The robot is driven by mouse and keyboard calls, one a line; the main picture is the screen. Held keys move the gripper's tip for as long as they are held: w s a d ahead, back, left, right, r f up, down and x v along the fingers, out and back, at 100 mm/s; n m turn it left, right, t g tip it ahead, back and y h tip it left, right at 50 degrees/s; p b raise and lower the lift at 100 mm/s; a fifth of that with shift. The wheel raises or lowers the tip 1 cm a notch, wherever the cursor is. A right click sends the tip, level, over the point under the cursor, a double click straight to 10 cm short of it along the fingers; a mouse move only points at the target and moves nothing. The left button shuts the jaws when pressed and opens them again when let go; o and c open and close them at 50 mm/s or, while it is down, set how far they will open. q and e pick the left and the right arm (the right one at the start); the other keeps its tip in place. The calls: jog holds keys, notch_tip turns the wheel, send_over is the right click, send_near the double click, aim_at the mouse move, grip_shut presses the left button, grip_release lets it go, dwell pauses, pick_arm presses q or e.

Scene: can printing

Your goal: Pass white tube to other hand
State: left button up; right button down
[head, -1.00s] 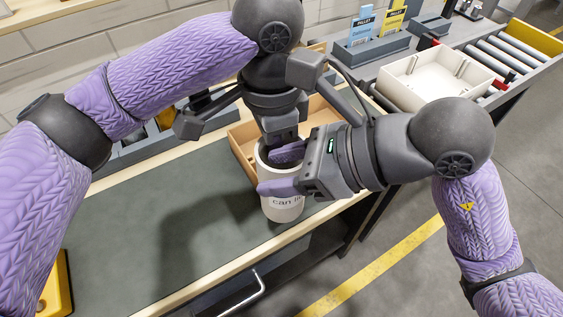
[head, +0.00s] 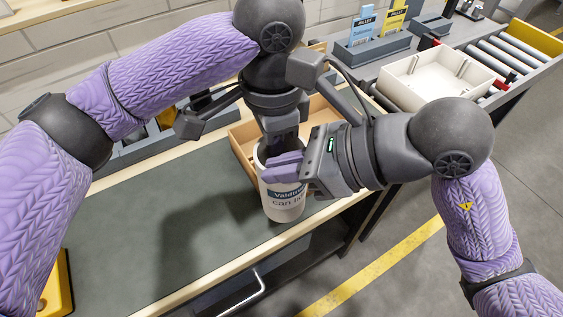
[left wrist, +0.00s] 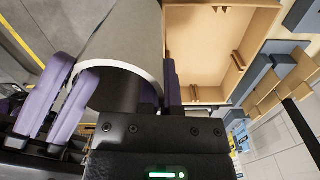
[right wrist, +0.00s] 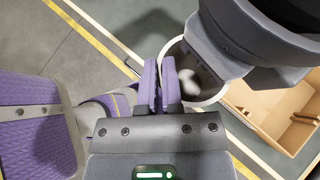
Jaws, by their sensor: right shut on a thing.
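The white tube (head: 284,208) is an open-topped cylinder with a blue label band and dark print. It is upright at the bench's right front edge. My left gripper (head: 280,141) reaches it from above. In the left wrist view it (left wrist: 161,88) pinches the tube's wall, one finger inside and one outside. My right gripper (head: 283,166) comes from the right and is shut on the near wall. Its fingers also show close together in the right wrist view (right wrist: 160,84), beside the tube's rim (right wrist: 222,98).
The grey-green bench top (head: 130,230) is clear to the left. An open wooden box (head: 240,137) stands just behind the tube. A white bin (head: 430,80) is on the side table. A yellow object (head: 57,285) lies at lower left.

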pick_arm(q)
jog(key=o, duration=0.5)
